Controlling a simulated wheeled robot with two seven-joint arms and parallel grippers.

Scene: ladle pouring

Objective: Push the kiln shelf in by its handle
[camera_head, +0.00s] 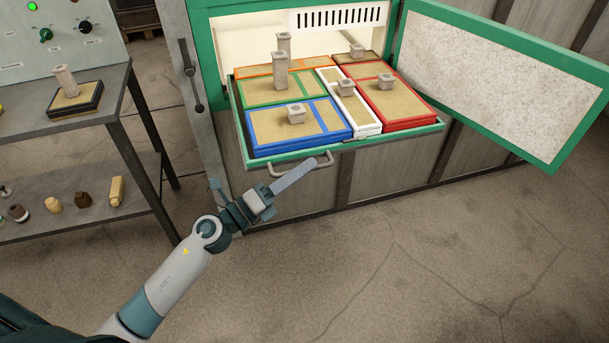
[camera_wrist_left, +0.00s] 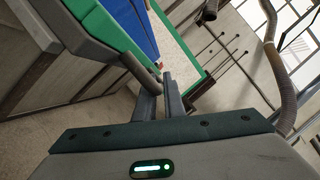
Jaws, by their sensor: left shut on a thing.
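The kiln shelf (camera_head: 400,136) is a green-rimmed tray. It sticks out from the kiln's open front, loaded with coloured frames and small pale blocks. Its grey bar handle (camera_head: 273,173) is on the front edge, left of the middle. My left gripper (camera_head: 303,168) reaches the handle from the front and is shut on it. In the left wrist view the gripper's fingers (camera_wrist_left: 161,84) meet the grey handle bar (camera_wrist_left: 138,70) below the green edge. The exact contact is partly hidden by the fingers. My right gripper is not in view.
The green-framed kiln door (camera_head: 500,75) stands open on the right. A grey table (camera_head: 95,118) with a framed block and a lower shelf of small items stands at the left. A lever (camera_head: 188,70) is on the kiln's left post. The floor in front is clear.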

